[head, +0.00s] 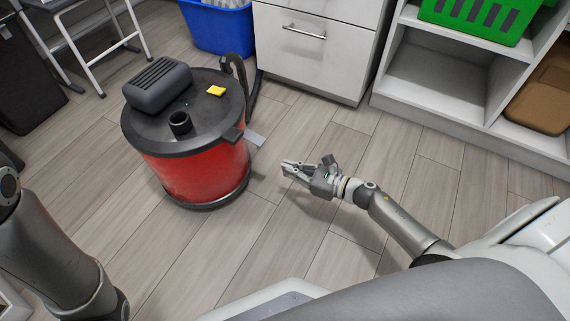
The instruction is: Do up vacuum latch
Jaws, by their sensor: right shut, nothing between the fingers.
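A red drum vacuum (195,165) with a dark grey lid (150,122) stands upright on the floor left of centre. A light grey latch plate (254,139) sticks outward from the lid's right edge, tilted away from the red wall. My right gripper (284,167) is shut and empty, to the right of the vacuum and just below the latch in the picture. It looks apart from both. My left arm shows at the lower left, but its gripper is out of view.
A white drawer cabinet (318,45) and a blue bin (218,28) stand behind the vacuum. White shelves (455,115) hold a green crate (475,18) and a brown case (545,92) at the right. A metal-framed stool (95,45) is at the upper left. Floor around my right gripper is clear.

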